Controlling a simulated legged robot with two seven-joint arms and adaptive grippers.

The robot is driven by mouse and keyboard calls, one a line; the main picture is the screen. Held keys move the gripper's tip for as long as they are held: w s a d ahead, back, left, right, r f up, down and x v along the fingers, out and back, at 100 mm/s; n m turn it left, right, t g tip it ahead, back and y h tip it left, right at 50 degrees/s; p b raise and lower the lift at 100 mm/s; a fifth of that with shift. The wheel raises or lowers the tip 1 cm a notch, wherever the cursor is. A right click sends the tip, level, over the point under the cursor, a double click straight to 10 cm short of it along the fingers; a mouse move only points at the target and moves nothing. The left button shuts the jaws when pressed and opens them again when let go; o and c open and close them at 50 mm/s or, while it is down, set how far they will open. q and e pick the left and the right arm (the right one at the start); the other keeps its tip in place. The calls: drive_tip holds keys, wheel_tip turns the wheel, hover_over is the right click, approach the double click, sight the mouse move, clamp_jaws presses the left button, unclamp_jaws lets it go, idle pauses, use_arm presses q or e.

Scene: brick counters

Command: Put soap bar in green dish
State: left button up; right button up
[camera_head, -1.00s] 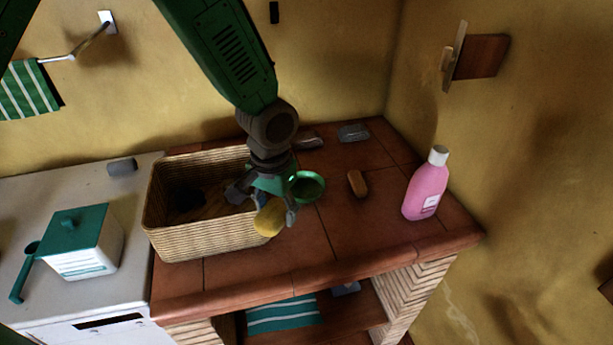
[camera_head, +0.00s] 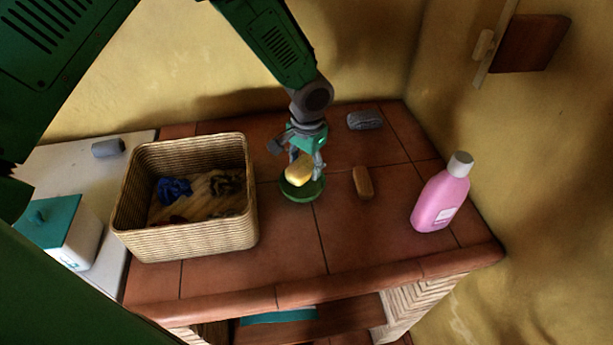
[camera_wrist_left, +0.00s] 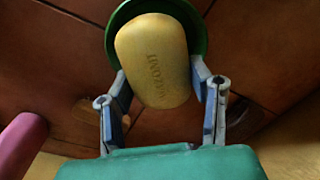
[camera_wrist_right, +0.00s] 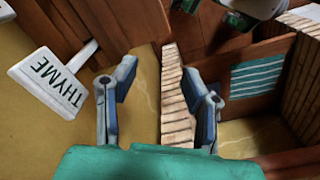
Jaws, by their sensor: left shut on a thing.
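The yellow soap bar (camera_head: 299,170) is held by my left gripper (camera_head: 304,168), which is shut on it. In the head view the soap is right over the green dish (camera_head: 302,194), and I cannot tell whether it touches the dish. In the left wrist view the soap (camera_wrist_left: 152,62) sits between the fingers of my left gripper (camera_wrist_left: 160,95), with the green dish's rim (camera_wrist_left: 196,22) behind it. My right gripper (camera_wrist_right: 160,90) shows in the right wrist view with its fingers apart and nothing between them.
A wicker basket (camera_head: 190,240) with cloths stands left of the dish. A wooden brush (camera_head: 362,182) lies right of it, and a pink bottle (camera_head: 440,200) stands further right. A grey item (camera_head: 364,120) lies at the back. The tiled counter (camera_head: 350,235) is clear in front.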

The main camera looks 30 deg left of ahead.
sight(305, 185)
use_arm(q)
wheel_tip(305, 185, down, 5)
drive_tip(key=shift+w+r, duration=0.15)
drive_tip(key=shift+r, duration=0.05)
drive_tip(key=shift+a+f, duration=0.1)
drive_tip(key=shift+f, duration=0.1)
drive_tip(key=shift+s+f, duration=0.25)
drive_tip(key=shift+f, duration=0.05)
drive_tip(key=o, duration=1.1)
drive_tip(key=shift+s, duration=0.1)
drive_tip(key=shift+o, duration=0.2)
drive_tip(key=shift+f, duration=0.1)
drive_tip(key=r, duration=1.2)
drive_tip(key=shift+w+d+r, duration=0.2)
drive_tip(key=shift+d+r, duration=0.15)
drive_tip(key=shift+r, duration=0.05)
